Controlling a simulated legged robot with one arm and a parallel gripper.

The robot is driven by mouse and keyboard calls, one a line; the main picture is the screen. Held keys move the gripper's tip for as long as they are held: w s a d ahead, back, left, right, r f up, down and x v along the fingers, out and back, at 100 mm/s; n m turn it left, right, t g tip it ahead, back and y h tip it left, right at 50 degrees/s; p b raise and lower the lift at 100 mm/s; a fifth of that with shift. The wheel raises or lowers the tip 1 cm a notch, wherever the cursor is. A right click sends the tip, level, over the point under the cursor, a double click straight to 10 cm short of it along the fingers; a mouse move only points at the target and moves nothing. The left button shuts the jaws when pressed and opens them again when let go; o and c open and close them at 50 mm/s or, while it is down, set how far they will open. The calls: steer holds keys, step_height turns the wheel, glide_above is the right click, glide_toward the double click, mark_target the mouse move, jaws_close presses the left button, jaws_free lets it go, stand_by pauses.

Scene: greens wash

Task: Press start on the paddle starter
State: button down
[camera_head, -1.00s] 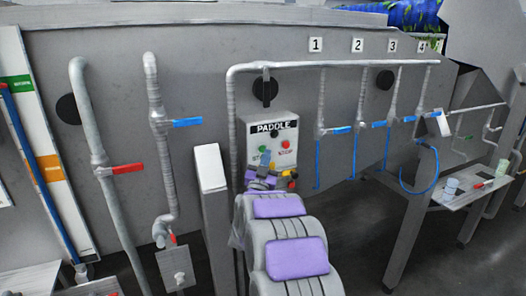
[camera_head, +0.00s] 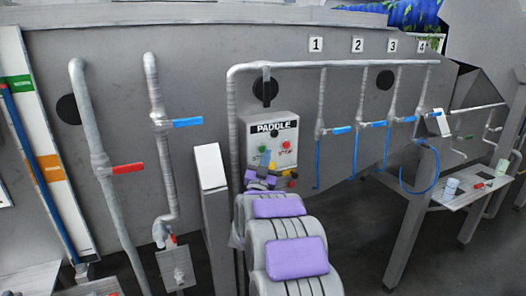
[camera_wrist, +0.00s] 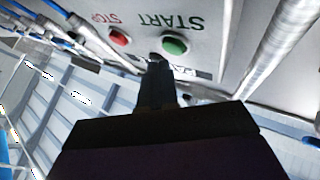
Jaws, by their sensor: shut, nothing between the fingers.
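The paddle starter (camera_head: 284,123) is a grey box labelled PADDLE on the wall. It has a green start button (camera_head: 262,149) on the left and a red stop button (camera_head: 286,145) on the right. In the wrist view the box is upside down, with the green start button (camera_wrist: 174,44) right of the red stop button (camera_wrist: 119,36). My gripper (camera_wrist: 156,60) is shut and empty. Its dark tip shows just below and left of the green button in that view and covers part of the PADDLE label. I cannot tell whether it touches the box.
A vertical pipe (camera_head: 232,140) runs close to the box's left side. A grey post (camera_head: 214,200) stands left of my arm. Pipes with blue-handled valves (camera_head: 339,131) hang to the right. A white side table (camera_head: 455,198) with small items stands further right.

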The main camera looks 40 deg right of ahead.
steer(key=shift+w, duration=0.3)
steer(key=shift+w+d+r, duration=0.15)
steer(key=shift+w, duration=0.3)
stand_by(0.8)
steer(key=shift+s, duration=0.15)
steer(key=shift+s+a, duration=0.2)
steer(key=shift+s, duration=0.45)
steer(key=shift+s+a+b, duration=0.2)
steer(key=shift+s, duration=0.6)
steer(key=shift+s+a+b, duration=0.15)
steer(key=shift+s, duration=0.7)
steer(key=shift+s+a+b, duration=0.2)
steer(key=shift+s, duration=0.6)
